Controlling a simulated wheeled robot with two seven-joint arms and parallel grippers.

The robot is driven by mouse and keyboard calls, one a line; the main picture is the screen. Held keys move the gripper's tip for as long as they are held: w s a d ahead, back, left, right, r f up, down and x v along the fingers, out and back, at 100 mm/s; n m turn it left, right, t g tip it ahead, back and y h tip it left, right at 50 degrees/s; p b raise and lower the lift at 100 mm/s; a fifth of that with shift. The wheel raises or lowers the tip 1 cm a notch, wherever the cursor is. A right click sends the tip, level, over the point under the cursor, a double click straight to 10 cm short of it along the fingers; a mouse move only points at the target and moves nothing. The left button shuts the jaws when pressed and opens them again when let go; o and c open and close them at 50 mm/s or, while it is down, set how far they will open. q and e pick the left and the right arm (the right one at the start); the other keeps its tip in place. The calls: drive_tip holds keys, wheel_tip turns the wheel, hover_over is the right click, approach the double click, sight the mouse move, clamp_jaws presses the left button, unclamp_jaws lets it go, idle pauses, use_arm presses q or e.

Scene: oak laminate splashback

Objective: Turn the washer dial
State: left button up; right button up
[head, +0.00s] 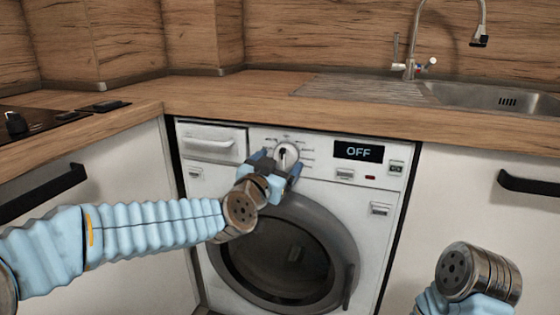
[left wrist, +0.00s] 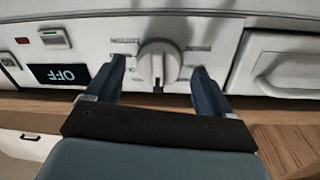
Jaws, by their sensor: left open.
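The washer (head: 385,215) is white with a round dark door and stands under the wooden counter. Its dial (head: 287,152) is a pale round knob on the upper panel, left of the display (head: 358,151), which reads OFF. The dial also shows in the left wrist view (left wrist: 158,62), where the panel appears upside down. My left gripper (head: 277,168) is open in front of the dial. In the left wrist view its two fingers (left wrist: 157,88) lie on either side of the dial, with a gap to each side. My right arm shows at the lower right; its gripper fingers are out of sight.
A detergent drawer (head: 212,142) is left of the dial. The round washer door (head: 290,255) lies below my left gripper. The counter (head: 235,95) overhangs above. Cabinets with dark handles flank the washer; a sink (head: 500,98) and tap are at the right.

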use_arm(q)
drive_tip(key=shift+w+d, duration=0.3)
drive_tip(key=shift+w, duration=0.35)
drive_tip(key=c, duration=1.1)
drive_tip(key=shift+o, duration=0.2)
